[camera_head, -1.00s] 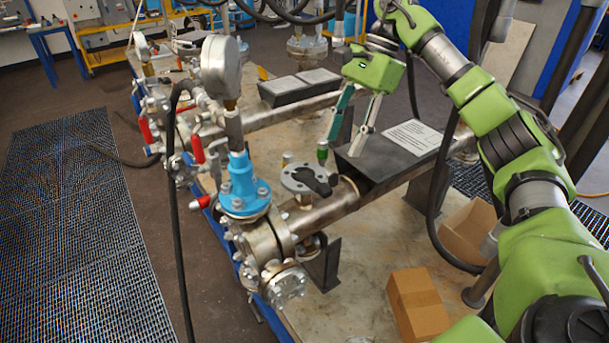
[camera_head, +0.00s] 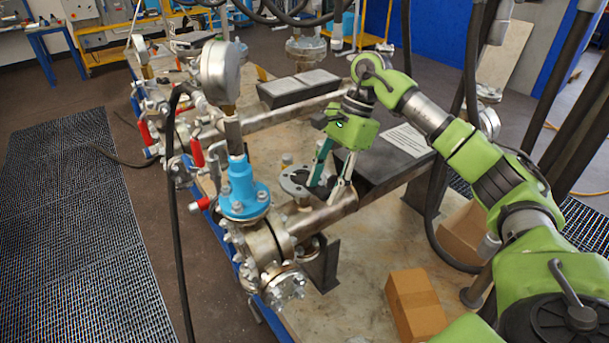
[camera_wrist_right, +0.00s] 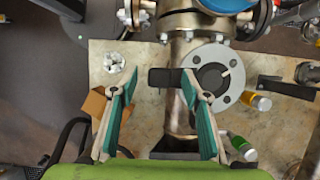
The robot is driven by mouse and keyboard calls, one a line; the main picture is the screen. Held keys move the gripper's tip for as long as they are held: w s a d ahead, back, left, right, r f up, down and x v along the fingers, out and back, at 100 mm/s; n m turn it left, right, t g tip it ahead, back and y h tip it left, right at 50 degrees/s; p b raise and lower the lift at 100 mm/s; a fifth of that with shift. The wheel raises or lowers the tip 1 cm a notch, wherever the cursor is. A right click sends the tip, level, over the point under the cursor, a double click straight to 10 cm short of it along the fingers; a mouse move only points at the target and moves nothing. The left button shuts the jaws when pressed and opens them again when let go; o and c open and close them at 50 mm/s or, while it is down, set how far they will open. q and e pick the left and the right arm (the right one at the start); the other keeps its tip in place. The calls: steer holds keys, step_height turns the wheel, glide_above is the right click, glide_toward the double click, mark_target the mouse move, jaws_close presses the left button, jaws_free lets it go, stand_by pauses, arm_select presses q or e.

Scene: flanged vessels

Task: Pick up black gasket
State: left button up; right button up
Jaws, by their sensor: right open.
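The black gasket (camera_wrist_right: 164,77) lies on the grey round flange (camera_wrist_right: 222,96) on top of the steel pipe. In the right wrist view its flat tab sticks out to the left of the flange, between my fingers. My right gripper (camera_wrist_right: 160,78) is open, with one finger left of the tab and the other over the gasket's middle, hiding part of it. In the head view my right gripper (camera_head: 324,192) points down at the flange (camera_head: 291,183), and its fingers largely cover the gasket. Touching cannot be told. My left gripper is out of view.
A blue valve (camera_head: 243,188) with a pressure gauge (camera_head: 221,68) stands left of the flange. A dark plate (camera_head: 385,160) lies behind my right gripper. A cardboard box (camera_head: 416,303) sits on the table at the front. Bottles (camera_wrist_right: 262,102) stand near the flange.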

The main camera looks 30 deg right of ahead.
steer(key=c, duration=1)
steer(key=shift+r, duration=0.1)
